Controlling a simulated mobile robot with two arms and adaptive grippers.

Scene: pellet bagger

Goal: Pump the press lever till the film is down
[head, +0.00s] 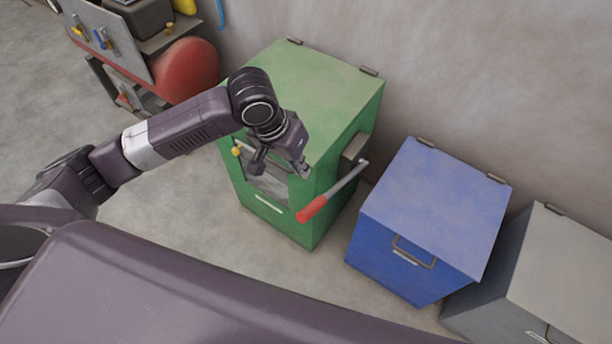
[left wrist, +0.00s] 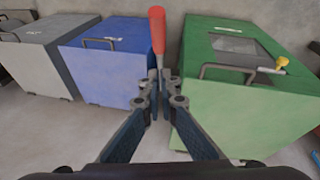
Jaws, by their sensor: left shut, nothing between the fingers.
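The press lever is a grey rod with a red grip (head: 312,209), on the right side of the green box (head: 335,85). In the head view it slants from a bracket (head: 354,150) down and left to the grip. My left gripper (head: 304,172) is in front of the box, close to the lever. In the left wrist view the gripper (left wrist: 161,80) is shut and empty. The red grip (left wrist: 157,30) shows just beyond its tips; I cannot tell whether they touch. A window (left wrist: 241,49) shows in the green box; I cannot make out the film. My right gripper is out of view.
A blue box (head: 435,215) with a handle stands right of the green one, and a grey box (head: 565,260) beyond it. A red tank (head: 190,70) stands at the left. A yellow knob (head: 237,151) sticks out of the green box's front. Floor shows in front.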

